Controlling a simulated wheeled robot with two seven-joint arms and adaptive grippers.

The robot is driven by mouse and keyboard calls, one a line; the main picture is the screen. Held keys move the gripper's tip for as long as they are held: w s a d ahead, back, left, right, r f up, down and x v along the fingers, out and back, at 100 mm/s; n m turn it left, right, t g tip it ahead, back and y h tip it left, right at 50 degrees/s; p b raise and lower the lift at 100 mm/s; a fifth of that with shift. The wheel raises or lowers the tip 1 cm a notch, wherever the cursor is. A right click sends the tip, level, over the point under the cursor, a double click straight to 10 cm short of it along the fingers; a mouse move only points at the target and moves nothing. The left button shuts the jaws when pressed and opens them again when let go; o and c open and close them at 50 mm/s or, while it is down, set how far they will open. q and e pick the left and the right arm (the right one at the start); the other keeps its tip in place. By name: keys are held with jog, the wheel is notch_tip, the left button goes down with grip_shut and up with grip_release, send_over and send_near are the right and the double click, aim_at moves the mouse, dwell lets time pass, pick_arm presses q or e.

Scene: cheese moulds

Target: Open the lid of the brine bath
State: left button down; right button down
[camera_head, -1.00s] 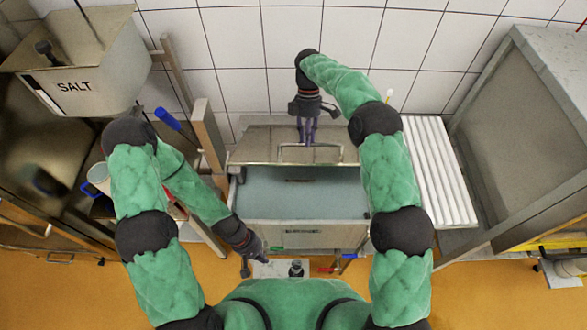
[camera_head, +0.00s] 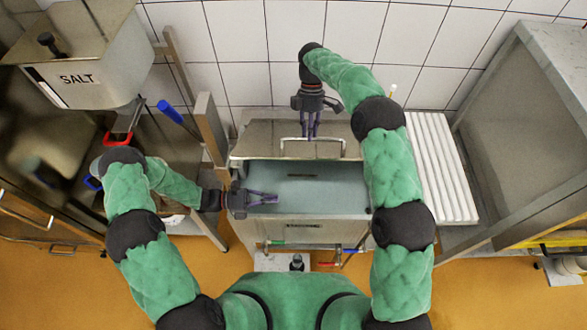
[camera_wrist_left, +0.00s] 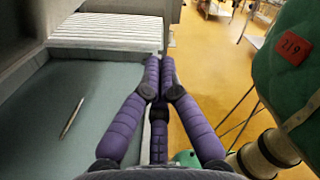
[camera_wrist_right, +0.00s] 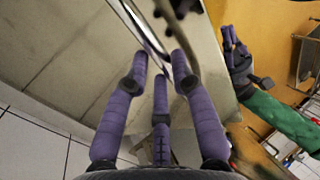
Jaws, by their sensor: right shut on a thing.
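The brine bath (camera_head: 330,221) is a grey metal tank in the middle of the head view, with blue-green brine (camera_head: 330,192) showing in front of its lid. The metal lid (camera_head: 260,143) is at the back, apparently raised and tilted; its exact angle is hard to tell. My right gripper (camera_head: 311,134) is shut on the lid's bar handle (camera_head: 340,148), coming from above and behind. The right wrist view shows its fingers (camera_wrist_right: 160,65) at the bar. My left gripper (camera_head: 276,198) is empty near the bath's front left, its fingertips together in the left wrist view (camera_wrist_left: 160,64).
A slim stick (camera_wrist_left: 72,117) lies in the brine area. A white ribbed board (camera_head: 440,170) is right of the bath, beside a metal cabinet (camera_head: 520,110). A salt bin (camera_head: 100,75) and a blue-handled tool (camera_head: 170,112) are at left. The tiled wall (camera_head: 240,60) stands close behind.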

jog(key=shift+w+d+f, duration=0.1)
jog(key=shift+w+f, duration=0.15)
pick_arm(q)
jog(key=w+d+r+n+t+h, duration=0.1)
jog(key=w+d+r+n+t, duration=0.1)
jog(key=w+d+r, duration=0.4)
jog(key=shift+w+d+r+h, duration=0.3)
jog(key=shift+w+d+r, duration=0.05)
jog(key=shift+d+r, duration=0.45)
jog(key=shift+a, duration=0.1)
